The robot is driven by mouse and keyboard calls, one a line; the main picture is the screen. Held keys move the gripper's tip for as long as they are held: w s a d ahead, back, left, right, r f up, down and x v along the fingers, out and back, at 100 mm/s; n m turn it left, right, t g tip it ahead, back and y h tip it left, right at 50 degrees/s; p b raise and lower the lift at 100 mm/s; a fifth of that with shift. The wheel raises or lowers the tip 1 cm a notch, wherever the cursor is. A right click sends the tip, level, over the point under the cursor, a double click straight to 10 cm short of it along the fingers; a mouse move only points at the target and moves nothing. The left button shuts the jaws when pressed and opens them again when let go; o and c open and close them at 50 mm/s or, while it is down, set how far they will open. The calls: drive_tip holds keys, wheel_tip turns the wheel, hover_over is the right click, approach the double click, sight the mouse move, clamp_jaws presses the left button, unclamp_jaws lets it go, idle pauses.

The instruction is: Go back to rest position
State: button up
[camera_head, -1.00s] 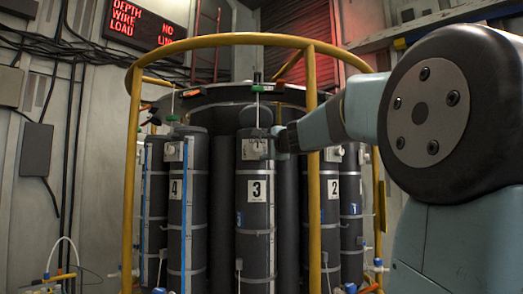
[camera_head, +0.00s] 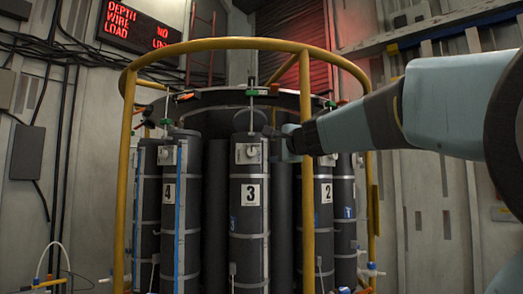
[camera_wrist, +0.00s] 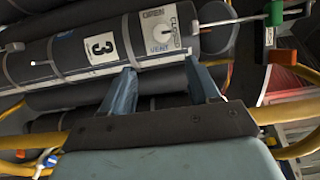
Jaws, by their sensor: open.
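My gripper (camera_wrist: 161,66) is open in the wrist view. Its two blue fingers are apart, with nothing held between them. They point at dark bottle 3 (camera_wrist: 68,60), at the end with the vent plate (camera_wrist: 180,18) and its white round knob (camera_wrist: 162,31). The plate reads OPEN, CLOSED and VENT; I cannot tell the knob's setting. Whether the fingertips touch the bottle is unclear.
A yellow tubular frame (camera_head: 125,190) surrounds the rosette; its post stands close to my arm. Bottles 4 (camera_head: 168,225) and 2 (camera_head: 325,220) flank bottle 3. A red-lettered sign (camera_head: 140,24) hangs on the back wall.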

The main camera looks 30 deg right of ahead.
drive_tip(key=s+a+f+n+g+y, duration=0.25)
drive_tip(key=s+a+f+n, duration=0.2)
drive_tip(key=a+f, duration=0.35)
drive_tip(key=s+a+f+n+g+y, duration=0.1)
drive_tip(key=s+a+f+n+g, duration=0.2)
drive_tip(key=a+f+n, duration=0.5)
drive_tip(key=s+f+n+g+h, duration=0.1)
drive_tip(key=s+f+n+g, duration=0.1)
drive_tip(key=s+f, duration=0.5)
drive_tip(key=s+f+n+g+h, duration=0.2)
drive_tip(key=s+f+g, duration=0.3)
drive_tip(key=f, duration=1)
drive_tip(key=shift+s+n, duration=0.85)
drive_tip(key=shift+s, duration=0.2)
drive_tip(key=shift+d+h, duration=0.1)
drive_tip(key=shift+h, duration=0.15)
